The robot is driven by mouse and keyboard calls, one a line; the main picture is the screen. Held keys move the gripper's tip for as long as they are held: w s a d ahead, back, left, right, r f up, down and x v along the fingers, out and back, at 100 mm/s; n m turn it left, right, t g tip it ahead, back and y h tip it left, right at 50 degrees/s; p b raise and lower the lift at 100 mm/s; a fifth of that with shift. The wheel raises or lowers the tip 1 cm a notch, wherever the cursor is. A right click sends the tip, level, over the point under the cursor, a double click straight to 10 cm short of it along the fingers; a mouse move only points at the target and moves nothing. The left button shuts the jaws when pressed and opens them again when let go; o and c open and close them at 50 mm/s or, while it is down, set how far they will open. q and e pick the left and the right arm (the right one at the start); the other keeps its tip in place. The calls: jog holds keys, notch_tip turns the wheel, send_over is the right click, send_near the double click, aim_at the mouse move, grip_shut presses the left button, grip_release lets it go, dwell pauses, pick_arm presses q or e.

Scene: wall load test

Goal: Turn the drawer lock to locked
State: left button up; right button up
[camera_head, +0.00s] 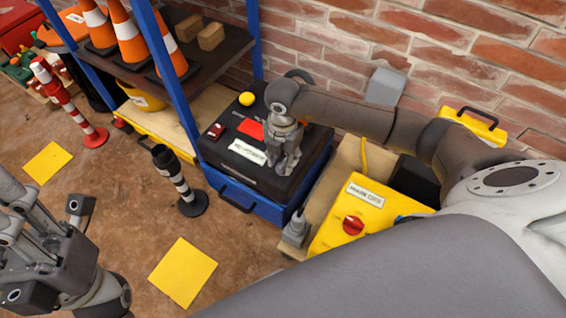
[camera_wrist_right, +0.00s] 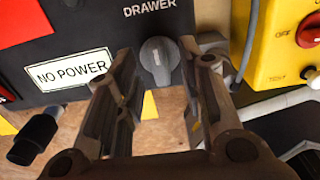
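The drawer lock is a grey round knob (camera_wrist_right: 159,58) with a raised grip bar, below the word DRAWER on a black panel in the right wrist view. The bar looks roughly upright in that picture. My right gripper (camera_wrist_right: 159,78) is open, one finger on each side of the knob, with gaps showing. In the head view my right gripper (camera_head: 284,160) is over the front right of the black-topped unit (camera_head: 265,180) and hides the knob. The blue drawer front (camera_head: 250,205) is below. My left gripper (camera_head: 50,235) is at the lower left, away from the unit; its fingers are unclear.
A NO POWER label (camera_wrist_right: 68,71) and a red panel are beside the knob. A yellow box (camera_head: 355,215) with a red knob (camera_head: 353,226) stands to the right. A black-and-white post (camera_head: 180,182) stands on the floor at left. Blue shelving with cones (camera_head: 128,35) rises behind.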

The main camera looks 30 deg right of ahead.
jog(key=shift+f, duration=0.55)
grip_shut()
